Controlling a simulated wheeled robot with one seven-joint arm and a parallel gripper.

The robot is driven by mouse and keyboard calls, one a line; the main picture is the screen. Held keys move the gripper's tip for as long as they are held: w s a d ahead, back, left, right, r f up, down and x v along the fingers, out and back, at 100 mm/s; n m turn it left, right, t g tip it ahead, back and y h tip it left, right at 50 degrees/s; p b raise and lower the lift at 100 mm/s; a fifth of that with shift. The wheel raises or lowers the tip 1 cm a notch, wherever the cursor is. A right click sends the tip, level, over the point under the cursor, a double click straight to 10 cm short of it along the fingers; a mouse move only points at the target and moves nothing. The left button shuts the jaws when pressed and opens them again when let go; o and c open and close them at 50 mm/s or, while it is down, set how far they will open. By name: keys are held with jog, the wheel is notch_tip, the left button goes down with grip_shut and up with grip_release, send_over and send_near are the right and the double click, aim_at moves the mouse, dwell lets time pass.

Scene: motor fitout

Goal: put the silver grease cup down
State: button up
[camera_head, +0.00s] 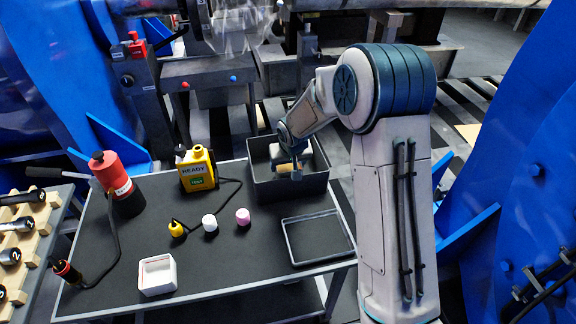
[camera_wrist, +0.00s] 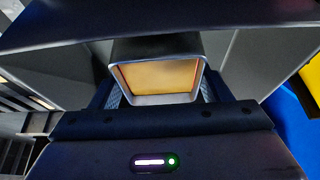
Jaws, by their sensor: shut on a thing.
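The silver grease cup (camera_wrist: 160,99) has a squarish rim and amber grease inside, seen between the two fingers in the wrist view. My gripper (camera_wrist: 160,92) is shut on it. In the head view my gripper (camera_head: 288,171) is over the black open bin (camera_head: 290,189) at the back right of the table. The amber top shows there, but the arm and gripper hide much of the cup. Dark bin walls surround it in the wrist view. I cannot tell whether the cup touches the bin floor.
The dark table (camera_head: 240,262) holds an empty shallow black tray (camera_head: 324,262), a white square container (camera_head: 157,287), a yellow READY device (camera_head: 197,170) and a red cylinder (camera_head: 117,177). Small yellow (camera_head: 176,229), white (camera_head: 210,224) and pink (camera_head: 243,217) pieces stand mid-table. The front middle is clear.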

jog(key=shift+f, duration=0.1)
jog(key=shift+f+b, duration=0.6)
jog(key=shift+f, duration=0.05)
jog(key=o, duration=1)
jog(key=shift+c, duration=0.2)
jog(key=shift+r, duration=0.15)
jog(key=shift+r+p, duration=0.6)
jog(key=shift+p, duration=0.15)
jog(key=p+v, duration=0.2)
jog(key=v, duration=1)
jog(key=s+d+r+g, duration=0.1)
jog(key=s+d, duration=0.3)
jog(key=s, duration=0.5)
jog(key=s+d+r+m, duration=0.1)
jog(key=s+d+r, duration=0.2)
jog(key=s, duration=0.6)
jog(key=s+d+r+m+g+h, duration=0.1)
jog(key=s+d+r, duration=0.1)
jog(key=s+d, duration=0.3)
jog(key=s, duration=0.4)
jog(key=shift+g, duration=0.3)
